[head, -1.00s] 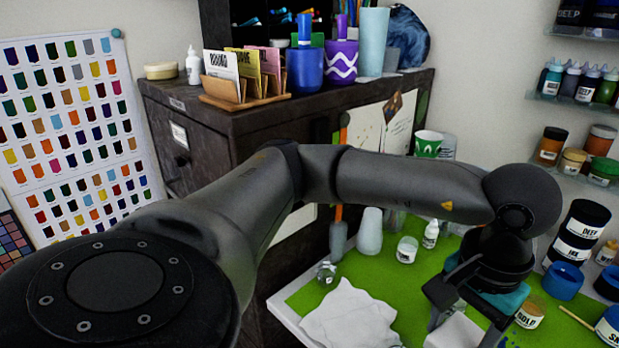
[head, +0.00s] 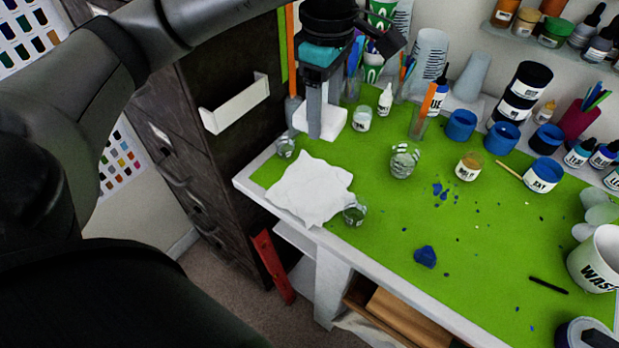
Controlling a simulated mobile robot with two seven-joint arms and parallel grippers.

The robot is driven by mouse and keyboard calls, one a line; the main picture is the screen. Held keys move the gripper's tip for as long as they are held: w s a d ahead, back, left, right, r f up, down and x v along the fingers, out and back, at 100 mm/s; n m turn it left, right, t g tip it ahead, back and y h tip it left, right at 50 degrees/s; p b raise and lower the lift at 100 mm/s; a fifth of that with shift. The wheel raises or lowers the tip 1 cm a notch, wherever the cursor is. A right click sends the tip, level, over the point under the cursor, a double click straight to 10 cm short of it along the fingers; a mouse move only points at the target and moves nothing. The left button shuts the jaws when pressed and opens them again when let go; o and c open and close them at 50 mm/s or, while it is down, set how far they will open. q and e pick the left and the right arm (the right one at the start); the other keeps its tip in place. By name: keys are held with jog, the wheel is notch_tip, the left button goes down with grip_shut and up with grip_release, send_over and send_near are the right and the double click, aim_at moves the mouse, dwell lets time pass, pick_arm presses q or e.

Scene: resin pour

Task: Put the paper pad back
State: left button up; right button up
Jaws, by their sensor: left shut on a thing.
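My left gripper (head: 318,112) comes down from the top of the head view, over the back left of the green mat. It is shut on the white paper pad (head: 333,119), a small pale block. The gripper's finger hides part of the pad. I cannot tell whether the pad touches the mat. A white open-topped holder (head: 236,104) is fixed to the side of the dark cabinet, left of the gripper and apart from it. My right gripper is not in view.
A crumpled white cloth (head: 310,190) lies on the green mat (head: 400,215) in front of the pad, with small glass jars (head: 354,213) beside it. A white bottle (head: 385,100) and a lidded jar (head: 361,119) stand right of the pad. The dark cabinet (head: 225,150) stands left.

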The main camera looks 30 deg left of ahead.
aim_at(313, 184)
pick_arm(q)
jog(key=n, duration=0.1)
jog(key=a+r+n, duration=0.1)
jog(key=n, duration=0.2)
jog(key=shift+w+a+r, duration=0.15)
jog(key=shift+w+a, duration=0.1)
jog(key=shift+w, duration=0.05)
jog(key=n, duration=0.1)
jog(key=a+n, duration=0.1)
jog(key=n, duration=0.1)
jog(key=shift+w+r+p, duration=0.15)
jog(key=shift+r+p, duration=0.15)
jog(key=shift+p, duration=0.1)
jog(key=shift+f, duration=0.4)
notch_tip(313, 184, down, 19)
jog(key=shift+f+b, duration=0.1)
jog(key=shift+b, duration=0.7)
jog(key=shift+f, duration=0.1)
jog(key=o, duration=1.4)
jog(key=shift+o, duration=0.2)
